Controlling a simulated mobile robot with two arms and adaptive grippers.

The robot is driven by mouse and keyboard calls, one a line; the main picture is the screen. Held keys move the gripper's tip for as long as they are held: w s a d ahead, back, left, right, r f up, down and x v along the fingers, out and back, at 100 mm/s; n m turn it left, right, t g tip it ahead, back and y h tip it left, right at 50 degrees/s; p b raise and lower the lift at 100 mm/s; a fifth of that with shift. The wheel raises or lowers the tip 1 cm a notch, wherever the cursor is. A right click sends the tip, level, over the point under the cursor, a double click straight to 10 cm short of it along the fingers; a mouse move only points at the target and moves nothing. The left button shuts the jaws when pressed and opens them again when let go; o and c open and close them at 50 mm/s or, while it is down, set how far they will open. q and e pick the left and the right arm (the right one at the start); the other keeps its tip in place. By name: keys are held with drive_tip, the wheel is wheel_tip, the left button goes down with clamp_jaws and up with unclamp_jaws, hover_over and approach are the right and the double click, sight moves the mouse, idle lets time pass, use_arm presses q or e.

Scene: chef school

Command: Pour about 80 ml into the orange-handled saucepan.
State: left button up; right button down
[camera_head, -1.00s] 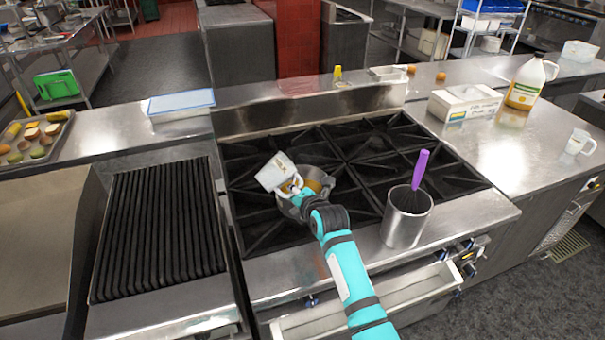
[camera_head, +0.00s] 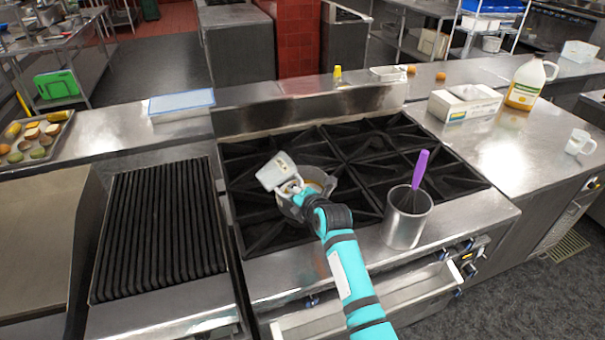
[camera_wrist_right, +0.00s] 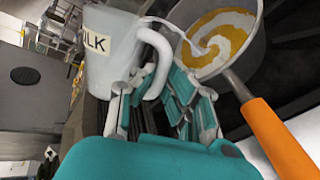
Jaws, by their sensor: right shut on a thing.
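My right gripper (camera_head: 292,189) is shut on the handle of a whitish jug (camera_head: 275,172) over the stove. In the right wrist view the jug (camera_wrist_right: 108,55) carries a label ending in "LK". Its handle lies between the fingers (camera_wrist_right: 160,95). The jug is tilted toward the saucepan (camera_head: 318,178), and a thin white stream (camera_wrist_right: 180,32) runs from its lip into it. In the wrist view the saucepan (camera_wrist_right: 258,45) holds orange-yellow contents with a white swirl. Its orange handle (camera_wrist_right: 275,130) points toward the lower right. My left gripper is not in view.
A metal container (camera_head: 407,222) with a purple-handled tool stands at the stove's front right. A ridged grill (camera_head: 160,230) is at the left. A large bottle (camera_head: 528,85), a box (camera_head: 465,102) and a clear measuring cup (camera_head: 579,143) stand on the right counter. An open drawer (camera_head: 365,305) is below.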

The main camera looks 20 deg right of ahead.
drive_tip(key=shift+r, duration=0.15)
drive_tip(key=shift+w+d+r+m+y+p, duration=0.2)
drive_tip(key=shift+d+r+m+y+p, duration=0.15)
drive_tip(key=shift+d+m+y, duration=0.25)
idle(0.9)
drive_tip(key=a+f+n+t+h+b, duration=0.1)
drive_tip(key=n+h+b, duration=0.1)
drive_tip(key=n+b, duration=0.1)
drive_tip(key=a+f+n+t+h+b, duration=0.1)
drive_tip(key=n+t+b, duration=0.1)
drive_tip(key=n+b, duration=0.1)
drive_tip(key=s+a+f+n+t+h+b, duration=0.1)
drive_tip(key=a+n+h+b, duration=0.1)
drive_tip(key=n, duration=0.3)
drive_tip(key=shift+s+t+h+b, duration=0.1)
drive_tip(key=shift+t+h+b, duration=0.2)
drive_tip(key=shift+b, duration=0.4)
drive_tip(key=shift+r, duration=0.1)
idle(0.4)
